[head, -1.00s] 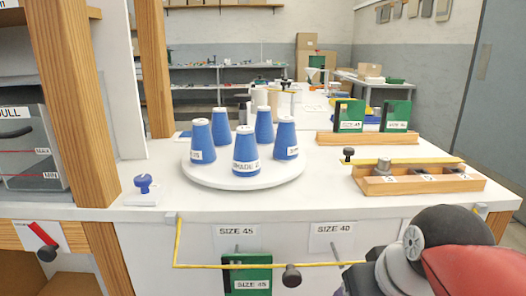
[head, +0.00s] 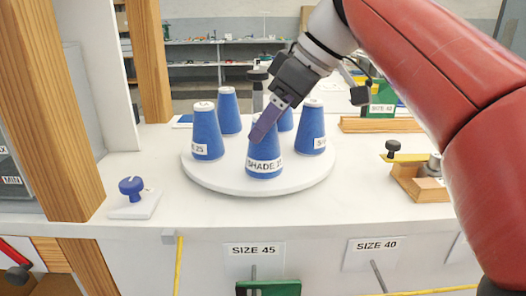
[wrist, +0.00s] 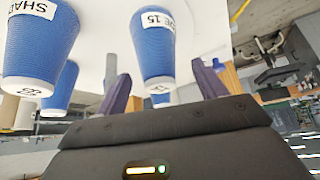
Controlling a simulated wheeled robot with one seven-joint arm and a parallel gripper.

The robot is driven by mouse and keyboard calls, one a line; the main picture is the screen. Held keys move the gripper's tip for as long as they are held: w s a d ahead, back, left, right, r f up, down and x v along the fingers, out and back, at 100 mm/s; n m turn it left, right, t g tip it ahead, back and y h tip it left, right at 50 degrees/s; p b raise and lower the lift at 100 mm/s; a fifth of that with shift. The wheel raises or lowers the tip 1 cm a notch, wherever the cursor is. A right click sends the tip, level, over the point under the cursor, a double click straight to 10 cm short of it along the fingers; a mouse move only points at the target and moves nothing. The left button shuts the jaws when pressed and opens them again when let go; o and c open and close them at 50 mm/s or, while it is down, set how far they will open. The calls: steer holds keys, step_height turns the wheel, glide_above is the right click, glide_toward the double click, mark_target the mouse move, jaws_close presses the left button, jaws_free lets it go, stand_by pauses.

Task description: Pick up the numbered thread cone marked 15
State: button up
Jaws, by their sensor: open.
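Several blue thread cones stand upright on a round white turntable (head: 190,172). In the wrist view, which shows them upside down, a cone with a label ending in 15 (wrist: 152,50) appears between my two spread fingers. I see no contact. In the head view my gripper (head: 266,122) reaches down from the upper right, open, its purple finger overlapping the front cone (head: 264,160). That cone's label reads SHADE; its number is not clear. Another cone (wrist: 40,50) stands close on the left of the wrist view. A back cone (head: 285,119) is partly hidden by my gripper.
Neighbouring cones stand at left (head: 207,132), back left (head: 229,112) and right (head: 312,132). A blue-knobbed stamp (head: 131,188) lies front left. A wooden fixture (head: 420,183) is at right. A wooden post (head: 60,110) rises at left. Bare table lies before the turntable.

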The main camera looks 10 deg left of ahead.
steer(key=x, duration=0.5)
steer(key=shift+d+b, duration=0.15)
steer(key=shift+b, duration=0.25)
steer(key=c, duration=1.1)
steer(key=shift+w+r, duration=0.1)
